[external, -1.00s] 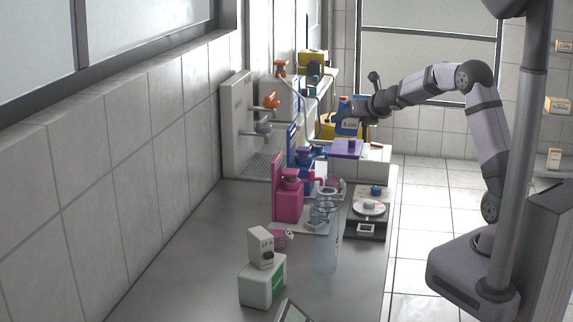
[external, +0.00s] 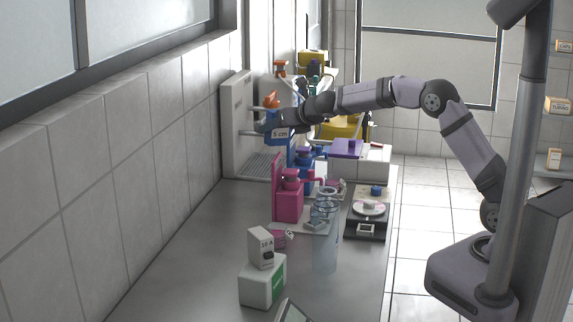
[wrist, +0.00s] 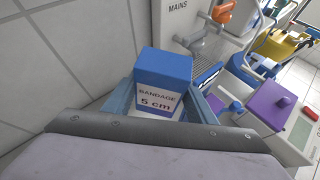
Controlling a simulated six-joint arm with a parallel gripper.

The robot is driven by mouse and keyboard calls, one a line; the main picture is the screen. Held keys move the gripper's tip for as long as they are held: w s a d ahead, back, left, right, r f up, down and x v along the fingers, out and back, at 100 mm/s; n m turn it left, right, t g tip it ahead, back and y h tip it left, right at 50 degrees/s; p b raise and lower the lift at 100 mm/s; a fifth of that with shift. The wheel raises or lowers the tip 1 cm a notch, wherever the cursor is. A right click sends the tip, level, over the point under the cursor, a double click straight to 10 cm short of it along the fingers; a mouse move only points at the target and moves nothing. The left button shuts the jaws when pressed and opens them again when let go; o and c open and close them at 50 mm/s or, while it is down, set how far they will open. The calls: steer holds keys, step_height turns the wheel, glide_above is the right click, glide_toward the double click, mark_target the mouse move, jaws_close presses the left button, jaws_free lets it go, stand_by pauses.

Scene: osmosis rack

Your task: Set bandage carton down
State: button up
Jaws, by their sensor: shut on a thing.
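The bandage carton (wrist: 160,84) is a blue and white box marked "BANDAGE 5 cm" in the wrist view. It also shows in the external view (external: 279,134), in front of the wall panel with the taps. My gripper (external: 268,127) is shut on the carton and holds it in the air above the bench. Light blue jaw parts show on both sides of the carton in the wrist view. The carton's underside is hidden.
An orange tap (wrist: 190,44) on the "MAINS" panel is close to the carton. A pink device (external: 289,198), a clear cylinder (external: 325,245) and a scale (external: 366,220) stand on the bench. Two stacked boxes (external: 262,280) stand nearer. Bare bench (external: 205,235) lies left of the pink device.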

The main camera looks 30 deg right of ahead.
steer(key=s+a+f, duration=0.1)
steer(key=s+a, duration=0.2)
steer(key=a, duration=0.6)
steer(key=s+a+f+n, duration=0.1)
steer(key=s+a, duration=0.2)
steer(key=a, duration=0.5)
steer(key=s+a+f, duration=0.1)
steer(key=s+a, duration=0.3)
steer(key=a, duration=0.5)
steer(key=s+a+f+n+y, duration=0.1)
steer(key=s+a+f, duration=0.1)
steer(key=s+a, duration=0.7)
steer(key=s+a+f+n+y+b, duration=0.1)
steer(key=s+a+f+n+y, duration=0.1)
steer(key=s+a, duration=0.6)
steer(key=s, duration=0.3)
steer(key=shift+a+f, duration=0.3)
steer(key=shift+a, duration=0.05)
steer(key=shift+s+d+f+n+g+y+b, duration=0.1)
steer(key=shift+n+g+y+b, duration=0.1)
steer(key=shift+n+y, duration=0.15)
steer(key=shift+s+d+f+n+g+y+b, duration=0.1)
steer(key=shift+n+g+y, duration=0.1)
steer(key=shift+n+y, duration=0.15)
steer(key=shift+s+d+f+n+g+y, duration=0.25)
steer(key=shift+s+f+n+g+y, duration=0.15)
steer(key=shift+n, duration=0.1)
steer(key=shift+c, duration=0.9)
steer(key=shift+f, duration=4.95)
